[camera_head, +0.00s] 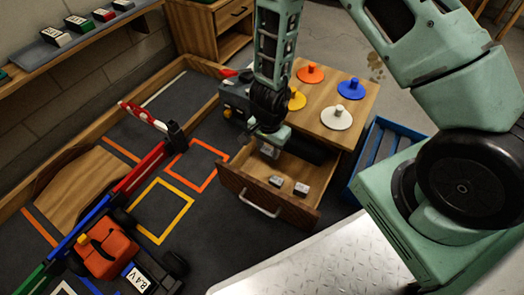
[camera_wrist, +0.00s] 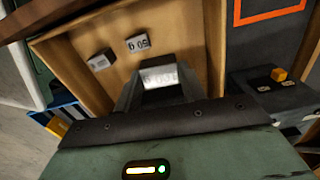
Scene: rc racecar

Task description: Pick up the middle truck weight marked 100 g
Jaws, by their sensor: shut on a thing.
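The open wooden drawer (camera_head: 262,200) holds small grey truck weights with white labels. In the wrist view, my gripper (camera_wrist: 162,78) is shut on a weight (camera_wrist: 160,77) whose upside-down label appears to read 100 g. A second weight (camera_wrist: 138,43), with an upside-down label like 50 g, lies just beyond it on the drawer floor. A third weight (camera_wrist: 99,60) lies farther left, its label unreadable. In the head view, my gripper (camera_head: 269,149) is down at the drawer's back left, and two loose weights (camera_head: 276,181) (camera_head: 301,189) lie nearer the front. I cannot tell whether the held weight touches the drawer floor.
The wooden cabinet top (camera_head: 352,117) carries several coloured knobbed discs above the drawer. A blue crate (camera_head: 372,160) stands at right. A toy truck (camera_head: 107,250) is at lower left, and an orange floor square (camera_head: 196,165) lies left of the drawer.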

